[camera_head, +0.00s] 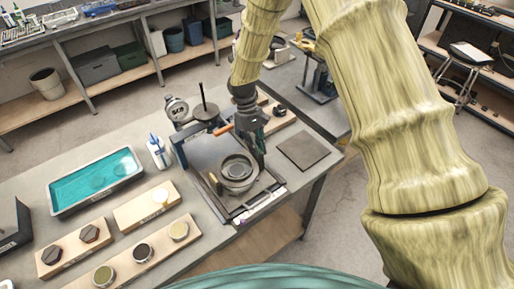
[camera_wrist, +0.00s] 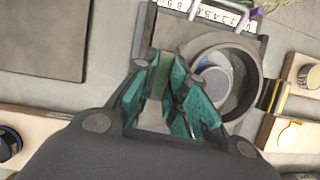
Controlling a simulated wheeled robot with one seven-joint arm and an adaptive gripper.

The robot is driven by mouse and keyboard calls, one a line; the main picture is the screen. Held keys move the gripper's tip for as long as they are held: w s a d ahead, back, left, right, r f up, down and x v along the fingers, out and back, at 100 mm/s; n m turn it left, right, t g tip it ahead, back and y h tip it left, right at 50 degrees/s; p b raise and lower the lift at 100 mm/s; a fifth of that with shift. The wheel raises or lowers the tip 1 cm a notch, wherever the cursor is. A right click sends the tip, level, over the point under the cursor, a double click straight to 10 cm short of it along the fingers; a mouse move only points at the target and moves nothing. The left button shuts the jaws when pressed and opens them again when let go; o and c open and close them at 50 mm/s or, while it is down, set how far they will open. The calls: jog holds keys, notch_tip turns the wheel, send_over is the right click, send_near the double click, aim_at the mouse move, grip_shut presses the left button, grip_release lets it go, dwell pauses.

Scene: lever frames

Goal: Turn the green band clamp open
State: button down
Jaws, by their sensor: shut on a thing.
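My gripper (camera_head: 259,150) points down at the right side of a grey round pot (camera_head: 238,172) that stands in a framed fixture on the workbench. In the wrist view my gripper (camera_wrist: 166,84) has its teal-padded fingers closed around a narrow green piece (camera_wrist: 162,74), which looks like the lever of the green band clamp. The round pot (camera_wrist: 252,82) is just right of the fingers there, with a pale round part inside. The fingers hide much of the clamp, and I cannot tell how far it is turned.
A dark square plate (camera_head: 303,151) lies right of the fixture. An orange-brown handle (camera_head: 222,130) and an upright dark rod (camera_head: 203,100) stand behind the pot. A teal-filled tray (camera_head: 96,181), a white bottle (camera_head: 158,152) and wooden boards with round parts (camera_head: 146,206) are to the left.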

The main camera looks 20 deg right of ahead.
jog(key=shift+n, duration=0.5)
jog(key=c, duration=1.4)
grip_release()
jog(key=shift+c, duration=0.2)
